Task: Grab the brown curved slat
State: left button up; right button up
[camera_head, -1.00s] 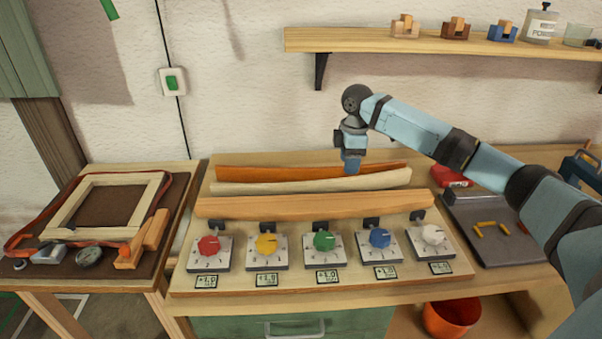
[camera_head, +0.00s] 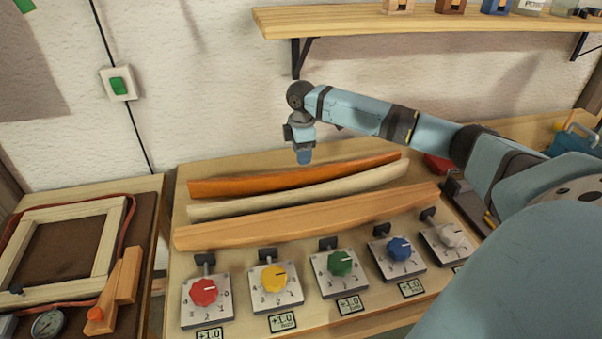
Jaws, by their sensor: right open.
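The brown curved slat (camera_head: 290,178) is the orange-brown one. It lies farthest back on the workbench, nearest the wall. A pale cream curved slat (camera_head: 300,191) lies just in front of it, and a light tan slat (camera_head: 305,217) lies in front of that. My right gripper (camera_head: 304,160) points down above the back of the bench, near the middle of the brown slat. It is open with nothing visible in it; its fingers are small and the gap between them is hard to see. My left gripper is not in view.
Several dials, such as the red knob (camera_head: 204,292) and green knob (camera_head: 340,263), line the front of the bench. A wooden frame (camera_head: 107,240) lies on the left table. A shelf (camera_head: 420,22) hangs on the wall above my right arm.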

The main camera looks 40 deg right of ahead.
aim_at(303, 171)
jog(key=f, duration=0.7)
jog(key=shift+d+f, duration=0.1)
jog(key=shift+d, duration=0.1)
grip_shut()
